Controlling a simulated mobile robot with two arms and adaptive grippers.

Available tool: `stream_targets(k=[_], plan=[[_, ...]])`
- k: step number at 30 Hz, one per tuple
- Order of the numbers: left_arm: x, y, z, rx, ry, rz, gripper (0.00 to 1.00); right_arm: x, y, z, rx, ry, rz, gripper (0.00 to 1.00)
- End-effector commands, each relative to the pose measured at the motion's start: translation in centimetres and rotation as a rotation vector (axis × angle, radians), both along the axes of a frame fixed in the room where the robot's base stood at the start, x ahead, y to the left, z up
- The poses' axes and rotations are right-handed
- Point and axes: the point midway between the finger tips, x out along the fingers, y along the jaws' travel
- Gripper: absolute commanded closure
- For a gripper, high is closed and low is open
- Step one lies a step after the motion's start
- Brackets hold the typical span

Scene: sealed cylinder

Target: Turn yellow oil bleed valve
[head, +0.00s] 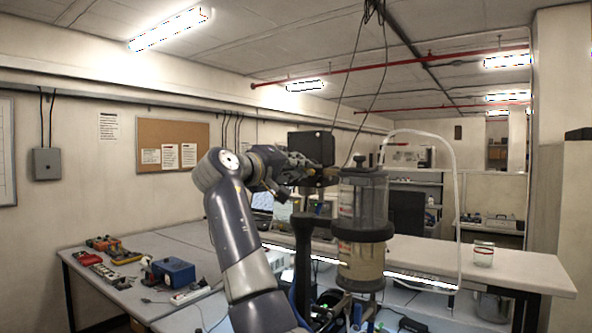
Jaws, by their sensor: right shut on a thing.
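A clear sealed cylinder (362,200) stands upright at the centre right, with a dark collar and yellowish oil (360,262) in its lower part. A dark post (303,250) stands to its left. My right gripper (303,172) is at the top of this post, beside a black box (325,150) and left of the cylinder's top. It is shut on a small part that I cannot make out. I cannot tell which part is the yellow oil bleed valve. My left gripper is not in view.
A bench (150,295) on the left holds a blue box (174,272) and several red and yellow devices. A glass jar (483,254) stands on the white bench (530,272) at the right. Two thin cables (352,80) hang from the ceiling above the cylinder.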

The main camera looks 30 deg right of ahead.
Motion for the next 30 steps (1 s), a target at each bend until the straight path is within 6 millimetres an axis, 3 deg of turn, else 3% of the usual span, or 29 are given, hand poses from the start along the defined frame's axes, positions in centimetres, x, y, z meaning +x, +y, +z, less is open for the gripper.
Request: stream_targets(k=[30], plan=[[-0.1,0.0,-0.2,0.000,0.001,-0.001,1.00,-1.8,-0.7,1.1,0.343,-0.823,0.000,1.00]])
